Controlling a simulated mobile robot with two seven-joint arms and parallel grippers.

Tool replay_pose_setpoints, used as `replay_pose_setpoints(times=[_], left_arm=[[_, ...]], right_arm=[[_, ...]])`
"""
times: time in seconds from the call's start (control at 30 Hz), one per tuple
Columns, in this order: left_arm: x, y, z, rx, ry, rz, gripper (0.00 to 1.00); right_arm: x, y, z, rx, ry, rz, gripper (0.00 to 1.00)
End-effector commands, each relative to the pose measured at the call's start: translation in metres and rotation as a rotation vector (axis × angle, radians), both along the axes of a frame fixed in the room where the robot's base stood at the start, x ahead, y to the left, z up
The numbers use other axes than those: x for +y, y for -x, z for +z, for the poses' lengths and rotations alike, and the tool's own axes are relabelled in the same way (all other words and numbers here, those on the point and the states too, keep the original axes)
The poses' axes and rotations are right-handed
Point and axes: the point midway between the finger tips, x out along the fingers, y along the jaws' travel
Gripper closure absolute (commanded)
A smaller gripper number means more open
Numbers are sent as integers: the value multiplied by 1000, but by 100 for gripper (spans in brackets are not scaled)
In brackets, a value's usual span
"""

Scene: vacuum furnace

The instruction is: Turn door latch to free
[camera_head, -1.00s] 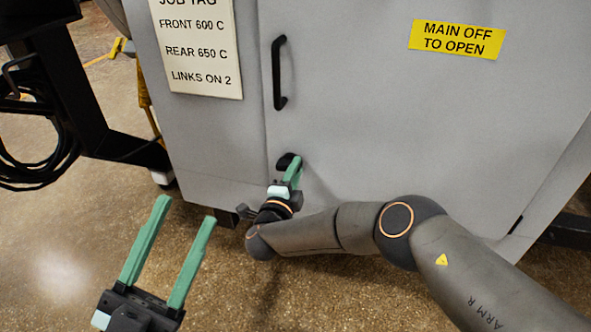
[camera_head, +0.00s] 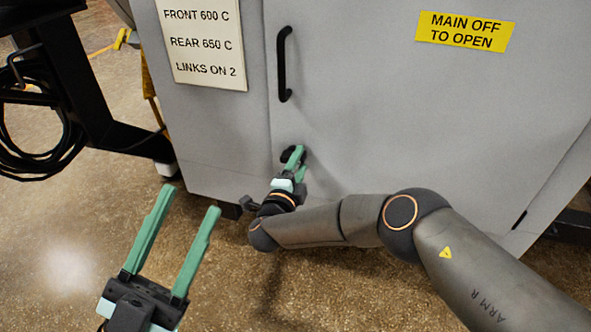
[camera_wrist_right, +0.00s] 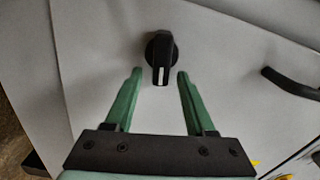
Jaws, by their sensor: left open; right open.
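The door latch is a black rotary knob with a white mark (camera_wrist_right: 161,55) on the grey cabinet door (camera_head: 400,120). In the right wrist view it lies just beyond and between my right gripper's fingertips (camera_wrist_right: 160,74), which are open and seem not to touch it. In the head view the latch (camera_head: 287,155) is partly hidden by my right gripper (camera_head: 297,160). My left gripper (camera_head: 190,200) is open and empty over the floor, at the lower left, away from the door.
A black vertical door handle (camera_head: 283,64) is above the latch. A yellow sign (camera_head: 465,31) reads "MAIN OFF TO OPEN". A white job tag (camera_head: 203,45) hangs at upper left. A black stand with coiled cable (camera_head: 45,140) is at the left; floor between is clear.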

Motion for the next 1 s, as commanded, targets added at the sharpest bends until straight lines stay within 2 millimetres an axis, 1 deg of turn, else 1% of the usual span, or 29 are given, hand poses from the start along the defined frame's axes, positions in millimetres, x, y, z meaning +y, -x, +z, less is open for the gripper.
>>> replay_pose_setpoints(times=[0.17,0.4,0.5,0.6,0.7,0.8,1.0], left_arm=[[1,0,15,1,9,-4,50],[4,1,37,-7,26,-9,50],[5,2,43,-12,31,-14,50],[6,3,46,-15,33,-16,50],[6,3,48,-16,32,-18,50],[6,3,49,-15,34,-18,50],[6,3,48,-15,34,-18,50]], right_arm=[[8,22,3,4,1,4,45],[25,73,3,4,0,5,45],[31,91,2,4,1,4,45],[35,105,1,3,-1,3,45],[38,113,1,2,-1,3,45],[38,117,0,1,0,1,45],[38,118,0,0,0,1,45]])
